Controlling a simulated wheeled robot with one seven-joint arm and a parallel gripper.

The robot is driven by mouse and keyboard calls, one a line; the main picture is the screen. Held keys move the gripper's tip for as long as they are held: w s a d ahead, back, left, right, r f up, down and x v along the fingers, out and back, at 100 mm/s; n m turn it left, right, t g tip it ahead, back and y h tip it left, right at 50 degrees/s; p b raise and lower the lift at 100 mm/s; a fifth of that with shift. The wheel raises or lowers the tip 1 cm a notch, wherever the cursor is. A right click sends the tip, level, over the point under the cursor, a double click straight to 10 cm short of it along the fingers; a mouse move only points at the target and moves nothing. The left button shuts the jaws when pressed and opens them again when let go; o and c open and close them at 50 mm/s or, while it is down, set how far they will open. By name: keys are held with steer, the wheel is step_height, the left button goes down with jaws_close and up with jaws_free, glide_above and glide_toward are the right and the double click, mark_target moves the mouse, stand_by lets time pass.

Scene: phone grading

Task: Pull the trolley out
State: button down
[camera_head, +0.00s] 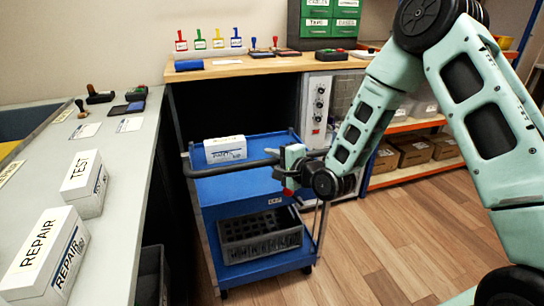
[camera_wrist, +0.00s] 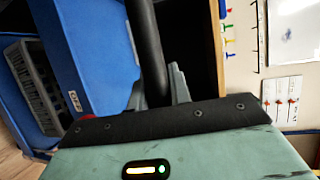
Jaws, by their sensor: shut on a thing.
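The blue trolley (camera_head: 238,190) stands on the wooden floor, partly beneath the wooden bench. Its black handle bar (camera_head: 222,171) runs along the near side of the top. My gripper (camera_head: 284,172) is at the right part of this handle. In the wrist view, my gripper's fingers (camera_wrist: 160,88) are shut around the black handle bar (camera_wrist: 146,45). A white labelled box (camera_head: 225,149) lies on the trolley's top. A grey crate (camera_head: 232,251) with dividers sits on its lower shelf.
A grey counter (camera_head: 118,175) with white REPAIR (camera_head: 45,258) and TEST (camera_head: 86,184) boxes is close on the left. The wooden bench (camera_head: 262,68) is behind. A shelf with cardboard boxes (camera_head: 412,151) stands right. Floor (camera_head: 370,240) in front and right is clear.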

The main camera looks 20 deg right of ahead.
steer(key=shift+s, duration=0.35)
steer(key=c, duration=1.3)
jaws_free()
steer(key=p+v, duration=1.2)
steer(key=v, duration=0.5)
steer(key=shift+s+d+r, duration=0.1)
